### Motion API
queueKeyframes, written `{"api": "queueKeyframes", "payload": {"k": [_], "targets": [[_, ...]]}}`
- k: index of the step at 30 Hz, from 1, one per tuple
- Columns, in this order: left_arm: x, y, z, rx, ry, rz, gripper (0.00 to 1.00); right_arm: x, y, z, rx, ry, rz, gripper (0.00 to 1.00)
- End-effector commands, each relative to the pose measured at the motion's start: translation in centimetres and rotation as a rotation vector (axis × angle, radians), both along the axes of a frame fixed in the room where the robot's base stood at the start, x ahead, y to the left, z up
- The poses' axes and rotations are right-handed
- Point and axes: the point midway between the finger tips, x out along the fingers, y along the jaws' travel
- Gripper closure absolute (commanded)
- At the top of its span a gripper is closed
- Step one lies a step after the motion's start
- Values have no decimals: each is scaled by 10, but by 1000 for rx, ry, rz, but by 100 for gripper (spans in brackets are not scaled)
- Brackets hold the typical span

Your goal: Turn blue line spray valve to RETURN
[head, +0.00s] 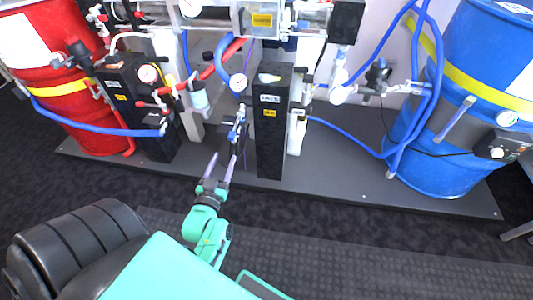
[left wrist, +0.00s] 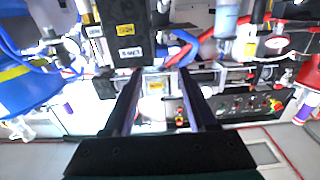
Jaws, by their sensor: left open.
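A small valve with blue parts (head: 235,132) sits on the left side of a black upright box (head: 271,125) at the middle of the rig. I cannot read its labels or its setting, nor tell whether it is the spray valve. My left gripper (head: 224,156) is open and empty, pointing up toward the rig, just below this valve and apart from it. In the left wrist view the open fingers (left wrist: 162,72) frame a yellow label (left wrist: 155,87) farther back. The black box (left wrist: 125,30) appears at the upper left there. My right gripper is not in view.
A red drum (head: 88,128) stands left and a blue drum (head: 432,165) right on a dark platform (head: 340,180). Another black box (head: 150,125) stands left of the gripper. Blue hoses (head: 350,148) hang on the right. The floor in front is clear.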

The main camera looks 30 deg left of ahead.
Motion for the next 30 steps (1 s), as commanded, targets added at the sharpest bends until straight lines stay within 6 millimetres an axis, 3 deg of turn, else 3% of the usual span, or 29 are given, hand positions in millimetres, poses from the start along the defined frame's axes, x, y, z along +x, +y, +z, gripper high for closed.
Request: {"api": "queueKeyframes", "payload": {"k": [5, 15, 18, 28, 29, 30], "targets": [[30, 9, 5, 1, -6, -2, 43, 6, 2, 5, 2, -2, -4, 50], [114, 38, 3, 0, -2, -4, 43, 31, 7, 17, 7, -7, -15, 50], [128, 43, 3, -1, 1, -4, 43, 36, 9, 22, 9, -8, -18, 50], [136, 46, 4, -1, 3, -4, 43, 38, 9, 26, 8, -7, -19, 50], [136, 46, 4, -1, 3, -4, 50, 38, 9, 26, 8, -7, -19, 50], [136, 46, 4, -1, 3, -4, 65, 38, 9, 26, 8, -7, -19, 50]]}}
